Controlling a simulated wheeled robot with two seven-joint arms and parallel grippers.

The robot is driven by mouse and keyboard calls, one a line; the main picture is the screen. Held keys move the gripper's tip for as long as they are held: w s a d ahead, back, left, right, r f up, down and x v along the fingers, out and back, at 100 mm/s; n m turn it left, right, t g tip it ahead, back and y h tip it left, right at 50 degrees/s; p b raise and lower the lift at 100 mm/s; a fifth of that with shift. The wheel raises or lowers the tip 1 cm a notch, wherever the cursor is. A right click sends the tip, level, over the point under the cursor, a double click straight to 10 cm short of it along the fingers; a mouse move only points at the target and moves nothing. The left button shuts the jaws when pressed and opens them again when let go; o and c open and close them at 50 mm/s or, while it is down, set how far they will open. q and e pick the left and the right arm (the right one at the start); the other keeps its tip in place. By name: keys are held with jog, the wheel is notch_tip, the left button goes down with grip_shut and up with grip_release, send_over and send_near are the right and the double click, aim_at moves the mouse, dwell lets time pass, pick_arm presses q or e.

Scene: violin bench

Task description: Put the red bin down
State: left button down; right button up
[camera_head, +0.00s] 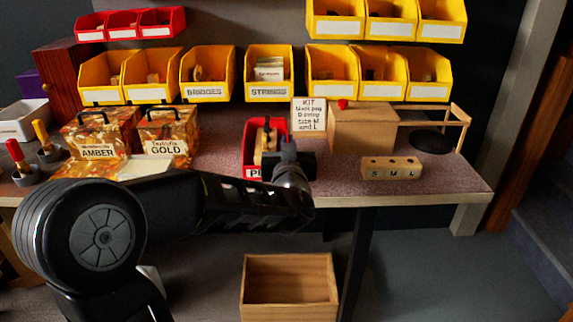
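The red bin (248,141) is at the middle of the workbench, with a white label partly showing at its lower front and light wooden pieces inside. My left arm reaches in from the left, and my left gripper (289,154) is at the bin's right side, overlapping its right wall and lower front. The fingertips are dark and small, so I cannot tell whether they are closed on the wall. I also cannot tell whether the bin's base touches the bench. My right gripper is out of view.
A kit sign (309,115) and a cardboard-coloured box (362,130) stand right of the bin. A wooden S M L block (391,168) is near the front edge. Amber (98,133) and gold (168,133) tins are left. An open wooden crate (289,312) stands below.

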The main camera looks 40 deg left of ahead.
pick_arm(q)
jog(key=shift+f+b, duration=0.95)
jog(key=shift+f, duration=1.45)
jog(key=shift+f, duration=0.15)
jog(key=c, duration=1.6)
grip_release()
jog(key=shift+f, duration=0.1)
jog(key=shift+c, duration=0.2)
